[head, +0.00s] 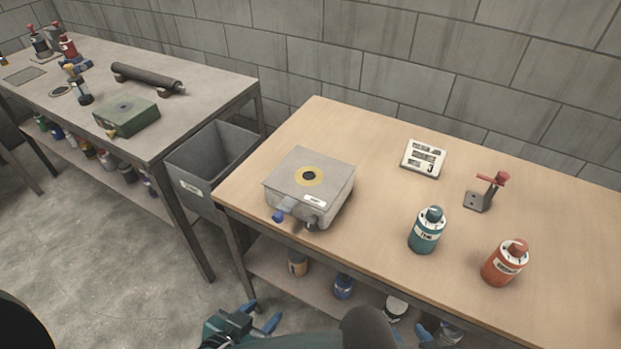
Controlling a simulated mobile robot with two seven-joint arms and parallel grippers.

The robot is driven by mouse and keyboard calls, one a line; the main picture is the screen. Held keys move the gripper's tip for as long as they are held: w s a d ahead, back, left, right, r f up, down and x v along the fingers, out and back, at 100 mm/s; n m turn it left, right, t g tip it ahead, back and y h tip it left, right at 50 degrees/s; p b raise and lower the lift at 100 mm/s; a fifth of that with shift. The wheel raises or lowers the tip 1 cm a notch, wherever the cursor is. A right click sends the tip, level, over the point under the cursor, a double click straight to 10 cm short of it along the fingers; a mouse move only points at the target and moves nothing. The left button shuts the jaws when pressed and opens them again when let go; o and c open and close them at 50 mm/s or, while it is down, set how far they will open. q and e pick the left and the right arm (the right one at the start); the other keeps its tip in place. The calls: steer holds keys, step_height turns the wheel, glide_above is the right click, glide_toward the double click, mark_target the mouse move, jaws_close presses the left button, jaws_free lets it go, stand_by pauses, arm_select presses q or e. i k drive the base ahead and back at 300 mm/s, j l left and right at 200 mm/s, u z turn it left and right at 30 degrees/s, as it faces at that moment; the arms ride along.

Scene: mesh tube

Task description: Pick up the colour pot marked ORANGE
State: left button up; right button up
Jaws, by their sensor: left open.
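An orange-red pot (499,271) with a white label too small to read surely stands upright near the right front of the wooden bench. A teal pot (424,237) with a label that looks like TEAL stands upright to its left, apart from it. My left gripper (259,315) is at the bottom of the view, low in front of the bench. Its blue fingertips are apart and nothing shows between them. It is well left of the orange-red pot. A blue tip at the bottom edge looks like part of my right gripper (424,332); the rest is hidden or cut off.
The wooden bench (370,200) also holds a grey box (335,185) with a yellow ring, a number card (423,158) and a red-handled clamp (485,192). Several pots stand on the shelf below. A grey bin (195,190) stands between this bench and the grey one (200,85).

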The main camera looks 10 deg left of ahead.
mark_target(499, 269)
steer(key=z, duration=1.2)
